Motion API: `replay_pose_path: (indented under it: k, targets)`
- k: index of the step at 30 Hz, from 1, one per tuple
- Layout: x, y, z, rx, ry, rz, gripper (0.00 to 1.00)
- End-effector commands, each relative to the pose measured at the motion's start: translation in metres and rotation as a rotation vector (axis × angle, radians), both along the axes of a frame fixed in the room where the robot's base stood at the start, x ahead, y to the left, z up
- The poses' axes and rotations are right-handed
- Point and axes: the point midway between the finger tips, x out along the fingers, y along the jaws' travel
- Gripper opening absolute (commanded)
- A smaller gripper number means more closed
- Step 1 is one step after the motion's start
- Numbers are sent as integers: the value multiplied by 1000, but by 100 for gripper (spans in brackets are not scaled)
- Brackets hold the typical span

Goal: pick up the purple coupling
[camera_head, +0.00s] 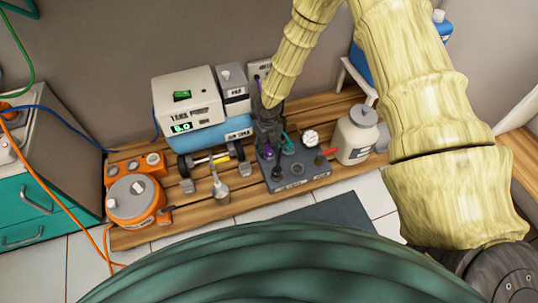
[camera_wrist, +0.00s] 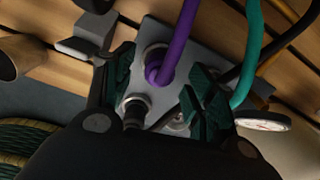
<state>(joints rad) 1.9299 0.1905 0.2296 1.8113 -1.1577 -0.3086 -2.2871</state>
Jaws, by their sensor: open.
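The purple coupling (camera_wrist: 156,72) sits on a grey manifold block (camera_wrist: 190,48), with a purple hose rising from it. In the head view the purple coupling (camera_head: 267,152) shows small, just below my gripper (camera_head: 268,128). In the wrist view my gripper (camera_wrist: 160,80) is open, its green-padded fingers to the left and right of the coupling. The coupling lies between them in the picture; I cannot tell whether either finger touches it. A dark fitting (camera_wrist: 134,112) stands on the block nearer the gripper's palm.
A teal hose (camera_wrist: 250,50) and a black hose pass right of my gripper. A pressure gauge (camera_head: 311,138) stands at the block's right.

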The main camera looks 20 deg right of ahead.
Motion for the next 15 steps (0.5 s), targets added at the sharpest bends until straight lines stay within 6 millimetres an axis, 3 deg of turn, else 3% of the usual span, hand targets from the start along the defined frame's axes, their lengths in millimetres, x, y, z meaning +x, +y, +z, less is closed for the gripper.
replay_pose_path:
  k: [1, 3, 12, 13, 15]
  targets:
    - [0, 0, -12, 0, 0, 1, 56]
    - [0, 0, -18, 0, -1, 1, 56]
    - [0, 0, -20, 0, -1, 0, 56]
    - [0, 0, -20, 0, -1, 0, 54]
    - [0, 0, -20, 0, -1, 0, 41]
